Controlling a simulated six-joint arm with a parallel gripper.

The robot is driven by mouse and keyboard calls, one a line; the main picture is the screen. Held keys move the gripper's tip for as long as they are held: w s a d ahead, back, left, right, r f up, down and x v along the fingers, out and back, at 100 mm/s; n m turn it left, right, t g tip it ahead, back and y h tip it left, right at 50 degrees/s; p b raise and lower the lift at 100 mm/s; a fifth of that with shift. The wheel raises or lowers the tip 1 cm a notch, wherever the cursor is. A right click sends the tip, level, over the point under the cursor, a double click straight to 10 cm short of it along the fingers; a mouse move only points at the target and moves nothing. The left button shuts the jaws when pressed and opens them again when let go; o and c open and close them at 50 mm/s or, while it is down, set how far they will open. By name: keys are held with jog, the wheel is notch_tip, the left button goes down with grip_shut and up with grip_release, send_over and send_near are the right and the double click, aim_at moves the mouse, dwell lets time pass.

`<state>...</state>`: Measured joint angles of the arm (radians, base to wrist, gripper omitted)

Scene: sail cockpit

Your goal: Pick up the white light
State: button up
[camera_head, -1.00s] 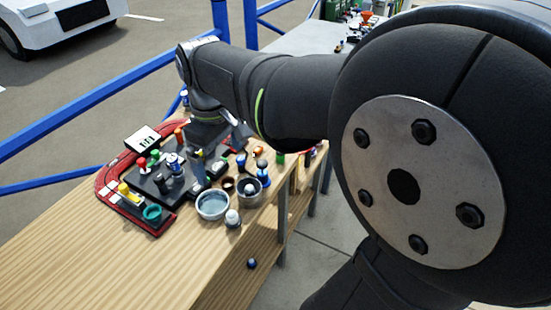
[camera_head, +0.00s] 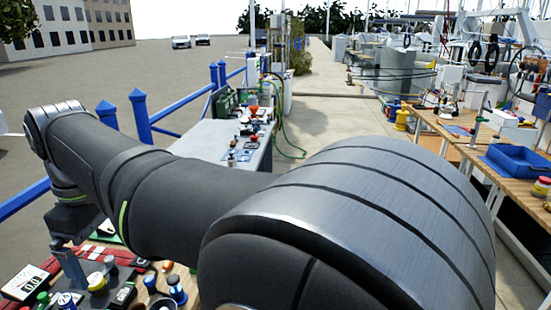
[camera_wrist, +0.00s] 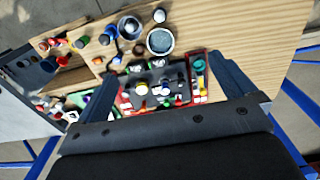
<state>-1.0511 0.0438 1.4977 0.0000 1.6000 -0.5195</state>
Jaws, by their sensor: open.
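A small white round-topped piece (camera_wrist: 159,15), which looks like the white light, stands on the wooden bench (camera_wrist: 240,30) at the top of the wrist view, beside a grey bowl (camera_wrist: 160,41). I cannot make out its details at this size. I do not find it in the head view. My gripper (camera_wrist: 163,68) is open and empty, pointing down over the bench. Its two fingers straddle a dark panel (camera_wrist: 178,75) with coloured knobs in the wrist view. The white piece lies beyond the fingertips, apart from them.
A second round container (camera_wrist: 129,27) and several small coloured parts crowd around the bowl. A red-edged base (camera_wrist: 203,97) surrounds the panel. Bare wood lies at the upper right. Blue railings (camera_head: 142,115) run behind the bench. Another bench with a blue tray (camera_head: 520,160) stands far right.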

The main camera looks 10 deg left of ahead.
jog(key=c, duration=1)
jog(key=shift+o, duration=0.2)
jog(key=shift+f, duration=0.1)
notch_tip(320, 180, down, 27)
jog(key=m, duration=0.9)
jog(key=shift+a+f, duration=0.15)
jog(key=shift+f, duration=0.05)
jog(key=shift+w+f, duration=0.1)
jog(key=shift+f, duration=2.85)
